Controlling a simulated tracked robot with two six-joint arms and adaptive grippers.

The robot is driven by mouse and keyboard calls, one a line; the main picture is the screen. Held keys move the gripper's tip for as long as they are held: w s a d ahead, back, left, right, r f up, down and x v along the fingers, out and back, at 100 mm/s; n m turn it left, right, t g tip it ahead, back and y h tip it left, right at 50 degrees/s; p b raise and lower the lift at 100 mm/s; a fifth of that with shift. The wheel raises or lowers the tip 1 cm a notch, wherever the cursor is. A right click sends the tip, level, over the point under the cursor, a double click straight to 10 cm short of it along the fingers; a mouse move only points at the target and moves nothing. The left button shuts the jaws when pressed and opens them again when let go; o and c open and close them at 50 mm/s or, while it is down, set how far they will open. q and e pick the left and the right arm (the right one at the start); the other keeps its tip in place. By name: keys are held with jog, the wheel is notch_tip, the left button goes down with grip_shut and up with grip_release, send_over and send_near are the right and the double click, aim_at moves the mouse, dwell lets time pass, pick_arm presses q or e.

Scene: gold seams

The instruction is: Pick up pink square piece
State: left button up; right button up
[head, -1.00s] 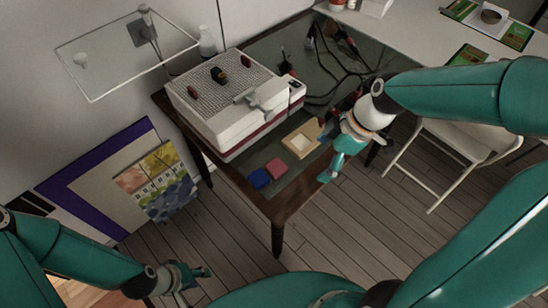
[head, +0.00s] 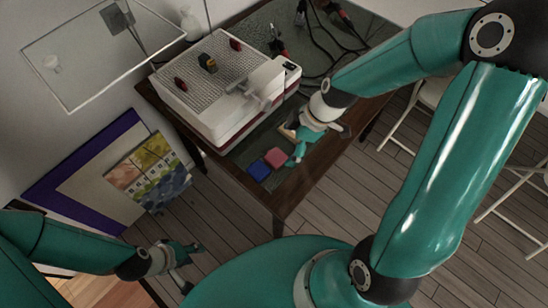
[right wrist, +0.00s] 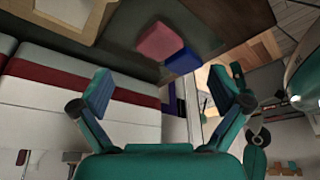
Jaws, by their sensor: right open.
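The pink square piece (head: 275,157) lies flat on the dark table top near its front corner. It also shows in the right wrist view (right wrist: 160,42), up and between my fingers' directions. A blue piece (head: 259,170) lies beside it, seen in the right wrist view too (right wrist: 182,62). My right gripper (head: 295,153) is just right of the pink piece in the head view. In the right wrist view my right gripper (right wrist: 165,88) is open and empty, apart from the piece. My left gripper (head: 190,265) is low on the left, its fingers apart and empty, far from the piece.
A white machine with a perforated top (head: 215,85) stands right behind the pieces. A pale square frame (right wrist: 68,15) lies near the pink piece, mostly hidden by my right arm in the head view. Cables lie at the back; a folding chair (head: 405,125) stands right.

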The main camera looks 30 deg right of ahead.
aim_at(277, 157)
jog(key=shift+x, duration=3.35)
jog(key=shift+r, duration=0.1)
jog(key=c, duration=1.3)
